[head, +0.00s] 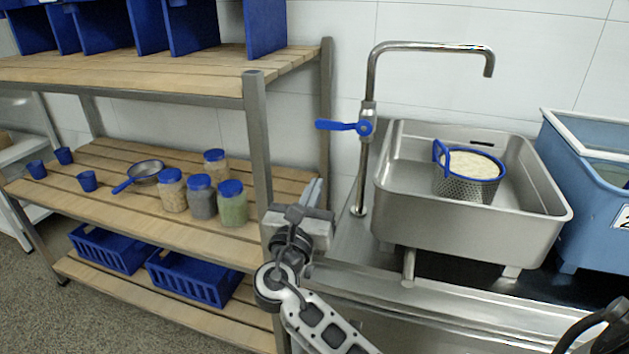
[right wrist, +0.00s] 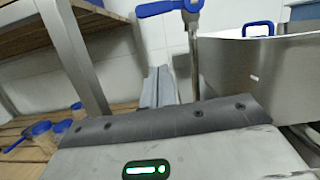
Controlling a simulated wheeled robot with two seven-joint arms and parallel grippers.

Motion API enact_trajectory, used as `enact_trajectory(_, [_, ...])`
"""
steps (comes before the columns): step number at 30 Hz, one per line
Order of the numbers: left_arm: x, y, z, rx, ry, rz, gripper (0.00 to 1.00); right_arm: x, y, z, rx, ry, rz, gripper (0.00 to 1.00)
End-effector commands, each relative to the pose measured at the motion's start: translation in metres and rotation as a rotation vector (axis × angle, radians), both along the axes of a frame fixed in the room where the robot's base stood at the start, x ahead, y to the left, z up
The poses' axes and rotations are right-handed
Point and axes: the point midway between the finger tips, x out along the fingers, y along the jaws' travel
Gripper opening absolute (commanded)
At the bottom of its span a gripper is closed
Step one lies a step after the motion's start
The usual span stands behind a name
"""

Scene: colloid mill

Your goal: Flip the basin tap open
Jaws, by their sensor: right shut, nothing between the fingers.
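The basin tap (head: 371,75) is a tall metal pipe with a spout reaching right over the steel basin (head: 400,215). Its blue lever (head: 338,125) sits on the pipe's valve and points left, about level. The lever also shows at the top of the right wrist view (right wrist: 163,7). My right gripper (head: 314,192) is below and slightly left of the lever, apart from it, with its fingers pointing up. The fingers are shut together and empty, and they also show in the right wrist view (right wrist: 158,88). My left gripper is not in view.
A perforated pot with a blue rim (head: 467,188) stands in the basin. A shelf post (head: 257,150) rises just left of my right gripper. Blue-lidded jars (head: 202,200) stand on the middle wooden shelf. A blue tub (head: 590,190) stands right of the basin.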

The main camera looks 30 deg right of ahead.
Motion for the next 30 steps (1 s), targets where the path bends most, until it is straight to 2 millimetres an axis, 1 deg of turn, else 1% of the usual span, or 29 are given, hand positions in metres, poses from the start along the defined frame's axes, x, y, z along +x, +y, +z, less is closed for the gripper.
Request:
enact_trajectory(3, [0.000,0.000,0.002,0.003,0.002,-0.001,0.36,0.016,-0.019,0.009,-0.003,-0.002,-0.003,0.00])
enact_trajectory(11, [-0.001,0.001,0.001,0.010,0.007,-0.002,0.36,0.051,-0.060,0.021,-0.002,-0.001,-0.003,0.00])
enact_trajectory(12, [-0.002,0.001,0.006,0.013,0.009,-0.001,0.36,0.050,-0.056,0.033,0.002,-0.005,0.001,0.00])
enact_trajectory(13, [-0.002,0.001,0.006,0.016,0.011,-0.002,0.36,0.050,-0.056,0.037,0.002,-0.004,0.001,0.00])
enact_trajectory(15, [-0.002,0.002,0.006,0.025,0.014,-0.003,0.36,0.050,-0.055,0.046,0.002,-0.004,0.001,0.00])
enact_trajectory(18, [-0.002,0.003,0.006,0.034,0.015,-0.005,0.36,0.050,-0.055,0.054,0.001,-0.001,0.000,0.00])
enact_trajectory(22, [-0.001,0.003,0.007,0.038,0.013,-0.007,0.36,0.050,-0.055,0.058,0.001,0.001,0.001,0.00])
enact_trajectory(30, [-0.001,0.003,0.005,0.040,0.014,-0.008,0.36,0.050,-0.055,0.059,0.000,0.000,0.000,0.00])
